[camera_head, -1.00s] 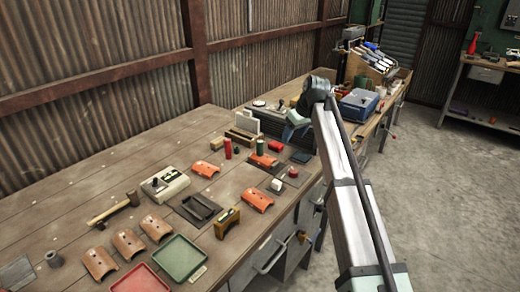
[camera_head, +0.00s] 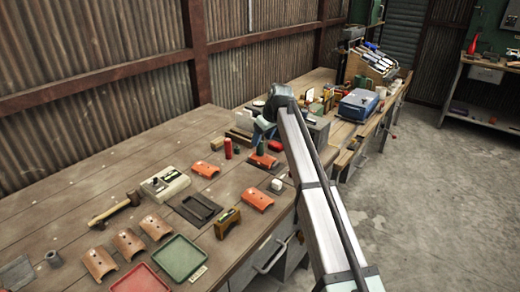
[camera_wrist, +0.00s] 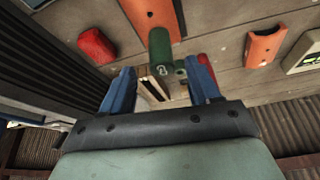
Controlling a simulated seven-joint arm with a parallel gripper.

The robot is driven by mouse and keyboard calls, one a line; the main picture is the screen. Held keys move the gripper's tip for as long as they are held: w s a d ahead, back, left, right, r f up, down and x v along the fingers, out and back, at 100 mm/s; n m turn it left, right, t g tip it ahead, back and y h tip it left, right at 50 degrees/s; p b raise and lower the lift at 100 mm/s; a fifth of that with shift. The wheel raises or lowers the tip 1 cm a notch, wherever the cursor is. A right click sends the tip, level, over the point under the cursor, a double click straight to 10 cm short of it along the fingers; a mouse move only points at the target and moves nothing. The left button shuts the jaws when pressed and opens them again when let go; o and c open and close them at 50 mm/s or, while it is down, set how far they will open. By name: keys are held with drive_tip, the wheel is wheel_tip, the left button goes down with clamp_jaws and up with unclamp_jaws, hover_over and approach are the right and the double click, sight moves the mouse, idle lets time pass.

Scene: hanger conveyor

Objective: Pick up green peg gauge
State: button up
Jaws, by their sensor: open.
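The green peg gauge (camera_head: 262,148) is a short green cylinder on the bench, partly behind my gripper in the head view. In the wrist view the green peg gauge (camera_wrist: 160,47) lies just beyond the gap between the fingertips, near the picture's middle. My gripper (camera_wrist: 161,74) is open, with two blue fingers apart and nothing held between them. In the head view my gripper (camera_head: 263,130) hangs right by the peg; I cannot tell whether it touches.
A red cylinder (camera_head: 228,149) stands to the left of the green one, and shows beside the right finger in the wrist view (camera_wrist: 206,68). Orange curved plates (camera_head: 257,199) lie around. A dark ribbed block (camera_wrist: 50,75) fills the left of the wrist view.

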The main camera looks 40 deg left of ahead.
drive_tip(key=shift+x, duration=2.8)
drive_tip(key=shift+s, duration=0.15)
drive_tip(key=c, duration=1.1)
drive_tip(key=shift+o, duration=0.2)
wheel_tip(320, 180, up, 9)
drive_tip(key=shift+f, duration=0.1)
drive_tip(key=shift+d+r, duration=0.15)
drive_tip(key=shift+r, duration=0.05)
drive_tip(key=shift+d, duration=0.35)
drive_tip(key=shift+d+f, duration=0.35)
drive_tip(key=shift+d, duration=0.2)
drive_tip(key=shift+d+f, duration=0.4)
drive_tip(key=shift+d, duration=0.2)
